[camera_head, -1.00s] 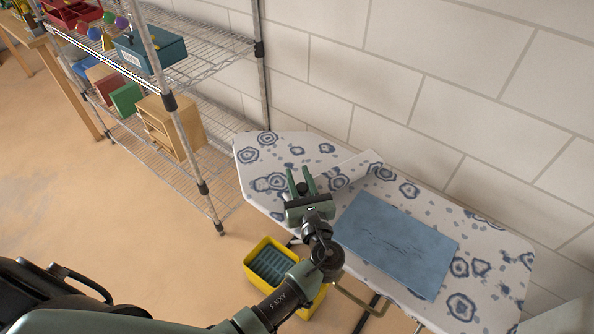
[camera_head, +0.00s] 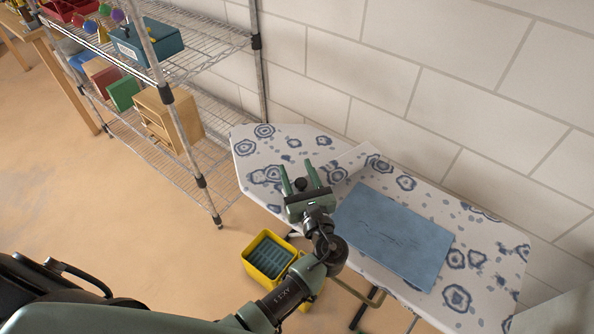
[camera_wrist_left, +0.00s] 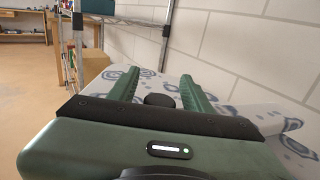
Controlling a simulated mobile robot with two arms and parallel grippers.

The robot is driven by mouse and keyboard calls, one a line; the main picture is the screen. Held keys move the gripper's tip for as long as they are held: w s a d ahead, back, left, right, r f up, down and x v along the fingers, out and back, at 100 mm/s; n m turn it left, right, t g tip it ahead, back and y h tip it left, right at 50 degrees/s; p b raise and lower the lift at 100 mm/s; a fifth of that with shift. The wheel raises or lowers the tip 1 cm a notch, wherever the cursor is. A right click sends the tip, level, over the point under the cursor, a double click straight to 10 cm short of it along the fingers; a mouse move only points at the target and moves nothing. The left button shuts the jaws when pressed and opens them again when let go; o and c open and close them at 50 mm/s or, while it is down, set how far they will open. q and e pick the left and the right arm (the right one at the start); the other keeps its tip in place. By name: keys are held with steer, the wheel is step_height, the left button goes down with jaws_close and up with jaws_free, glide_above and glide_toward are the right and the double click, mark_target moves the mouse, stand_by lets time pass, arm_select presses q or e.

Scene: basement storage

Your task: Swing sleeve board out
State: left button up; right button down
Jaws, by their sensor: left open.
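The ironing board (camera_head: 466,262) has a white cover with blue ring patterns and stands along the wall. My left gripper (camera_head: 296,164) is open and empty, over the left part of the ironing board, left of the sleeve board. Its spread fingers also show in the wrist view (camera_wrist_left: 158,76). My right gripper is not in view.
A folded blue cloth (camera_head: 393,237) lies on the ironing board. A yellow crate (camera_head: 249,262) stands on the floor below. A wire shelf (camera_head: 205,185) with boxes stands at the left. The block wall (camera_head: 440,80) is close behind. Open floor lies at left.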

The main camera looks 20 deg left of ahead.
mark_target(303, 187)
arm_select(q)
steer(key=b+v, duration=0.1)
steer(key=v, duration=0.6)
steer(key=shift+s+d, duration=0.25)
steer(key=shift+s, duration=0.05)
